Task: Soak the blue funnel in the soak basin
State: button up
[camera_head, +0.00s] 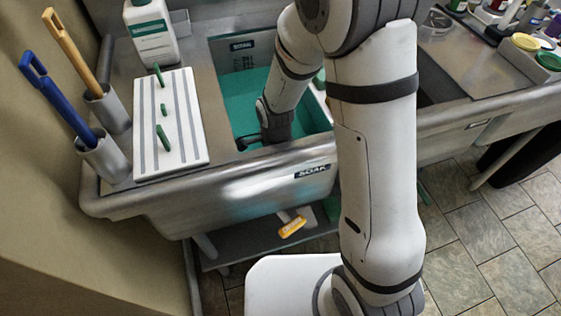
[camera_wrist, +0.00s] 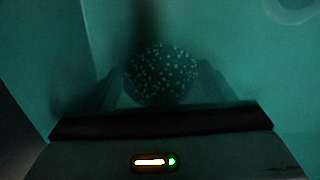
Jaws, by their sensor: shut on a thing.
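The soak basin (camera_head: 312,160) is a metal sink marked SOAK, with teal liquid or lining inside. My arm reaches down into it, and the gripper end is mostly hidden there in the head view. In the wrist view my gripper (camera_wrist: 160,78) is shut on a dark, round, white-speckled thing (camera_wrist: 160,70), with one finger on each side. Teal surrounds it, and the view is dim. I cannot tell its true colour or whether it is the blue funnel. No other blue funnel is clear in either view.
Left of the basin stand a striped board (camera_head: 172,122) with green pegs, a white bottle (camera_head: 152,35), and metal cups with a blue-handled (camera_head: 62,100) and a tan-handled tool (camera_head: 72,45). Small bowls (camera_head: 525,42) sit on the right counter. A yellow-headed thing (camera_head: 293,226) is below the basin.

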jog(key=shift+f+b, duration=0.35)
jog(key=shift+f, duration=0.15)
jog(key=o, duration=1)
jog(key=shift+o, duration=0.2)
jog(key=shift+s, duration=0.1)
jog(key=shift+r, duration=0.2)
jog(key=shift+r+p, duration=0.75)
jog(key=shift+r, duration=0.1)
jog(key=shift+r, duration=0.15)
jog(key=shift+r+p, duration=0.75)
jog(key=shift+r, duration=0.1)
jog(key=shift+r, duration=0.15)
